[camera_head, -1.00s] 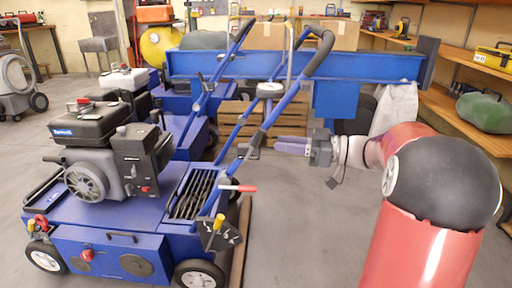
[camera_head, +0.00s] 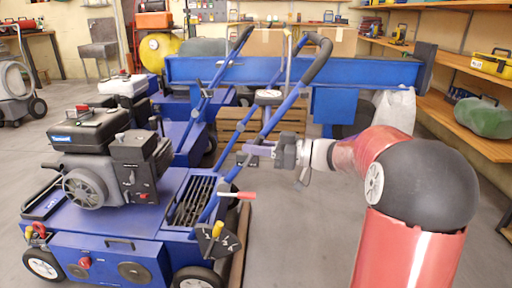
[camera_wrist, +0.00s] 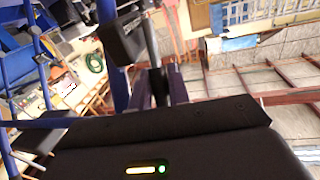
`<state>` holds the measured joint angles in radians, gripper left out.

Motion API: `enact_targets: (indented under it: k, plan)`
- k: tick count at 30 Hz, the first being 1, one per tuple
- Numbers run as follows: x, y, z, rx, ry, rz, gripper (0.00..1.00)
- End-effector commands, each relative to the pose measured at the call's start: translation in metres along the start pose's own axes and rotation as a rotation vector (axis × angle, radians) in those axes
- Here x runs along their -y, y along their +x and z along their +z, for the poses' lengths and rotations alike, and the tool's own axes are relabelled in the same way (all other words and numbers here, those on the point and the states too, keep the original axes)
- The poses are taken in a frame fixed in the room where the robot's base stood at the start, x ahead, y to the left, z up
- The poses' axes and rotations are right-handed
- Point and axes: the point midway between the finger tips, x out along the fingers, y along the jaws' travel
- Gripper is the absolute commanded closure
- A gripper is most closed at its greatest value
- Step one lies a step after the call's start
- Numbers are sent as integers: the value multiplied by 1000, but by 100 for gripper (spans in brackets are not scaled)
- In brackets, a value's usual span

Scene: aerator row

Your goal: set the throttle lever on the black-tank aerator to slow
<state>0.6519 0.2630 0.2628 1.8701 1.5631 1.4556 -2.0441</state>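The black-tank aerator (camera_head: 110,220) stands at the left front, with its black tank (camera_head: 88,125) on top of the engine. Its blue handle tubes (camera_head: 285,108) rise towards the right. A small dark control box (camera_head: 243,158) sits on the handle; I take it to be the throttle, but its lever and markings are too small to read. My gripper (camera_head: 254,150) is level, with its purple fingers right at this box. In the wrist view, the fingers (camera_wrist: 162,88) are slightly apart with a dark upright part between them. Whether they touch it is unclear. A dark block (camera_wrist: 120,40) is close by.
Lower on the aerator are a red-gripped lever (camera_head: 236,195) and a yellow-knobbed lever (camera_head: 217,230) on a numbered plate. A second aerator with a white tank (camera_head: 122,85) stands behind. A blue beam (camera_head: 345,72) crosses the back. The floor between aerator and my arm is clear.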

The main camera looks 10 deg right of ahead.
Motion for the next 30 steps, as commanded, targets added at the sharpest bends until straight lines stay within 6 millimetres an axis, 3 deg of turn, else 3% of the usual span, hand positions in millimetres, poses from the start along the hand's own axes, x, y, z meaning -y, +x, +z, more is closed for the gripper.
enact_targets:
  k: [3,25,26,27,30]
  plan:
    - [0,0,0,0,0,1,100]
    - [2,6,-2,139,-24,12,100]
    - [2,6,-2,139,-24,12,78]
    - [2,6,-2,139,-24,12,73]
    - [2,6,-2,138,-24,12,73]
